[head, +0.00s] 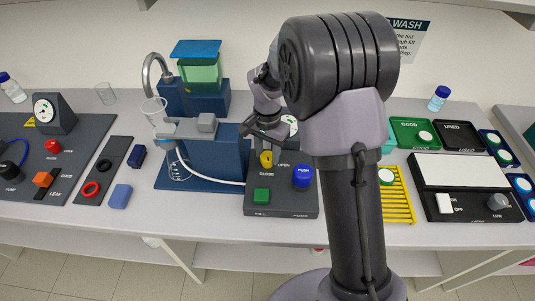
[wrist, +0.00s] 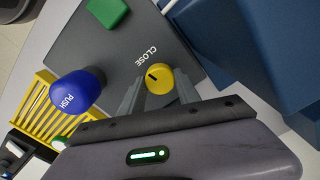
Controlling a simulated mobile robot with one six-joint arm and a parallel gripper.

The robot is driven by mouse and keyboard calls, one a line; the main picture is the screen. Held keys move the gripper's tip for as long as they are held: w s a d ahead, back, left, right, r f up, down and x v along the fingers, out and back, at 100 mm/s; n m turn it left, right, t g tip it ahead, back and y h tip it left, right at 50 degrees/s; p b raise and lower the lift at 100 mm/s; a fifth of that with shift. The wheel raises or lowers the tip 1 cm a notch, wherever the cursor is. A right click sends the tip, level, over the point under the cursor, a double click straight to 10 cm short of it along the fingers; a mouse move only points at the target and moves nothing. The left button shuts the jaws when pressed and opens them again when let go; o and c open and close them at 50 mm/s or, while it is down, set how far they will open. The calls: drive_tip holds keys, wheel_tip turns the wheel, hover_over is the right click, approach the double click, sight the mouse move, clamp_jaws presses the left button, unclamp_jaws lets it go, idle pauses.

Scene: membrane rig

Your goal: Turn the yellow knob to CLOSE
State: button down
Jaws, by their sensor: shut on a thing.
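The yellow knob (head: 266,160) is on the dark panel (head: 290,203), between a CLOSE label below it and an OPEN label to its right. In the wrist view the knob (wrist: 160,81) shows a short black mark on its top, on the side nearer the CLOSE lettering. My gripper (wrist: 158,84) has its two fingers on either side of the knob and is shut on it. In the head view my gripper (head: 266,150) reaches down to the knob from above, and its fingertips are too small to make out.
A blue PUSH button (head: 302,176) and a green button (head: 262,195) stand close to the knob on the same panel. A blue rig (head: 215,157) with a tap and white tube stands to the left. A yellow rack (head: 397,200) lies to the right.

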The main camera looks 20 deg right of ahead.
sight(268, 156)
drive_tip(key=shift+m, duration=1)
drive_tip(key=shift+b, duration=0.3)
drive_tip(key=c, duration=0.9)
unclamp_jaws()
drive_tip(key=shift+o, duration=0.2)
wheel_tip(268, 156, up, 18)
drive_tip(key=p, duration=0.5)
drive_tip(key=shift+f, duration=0.25)
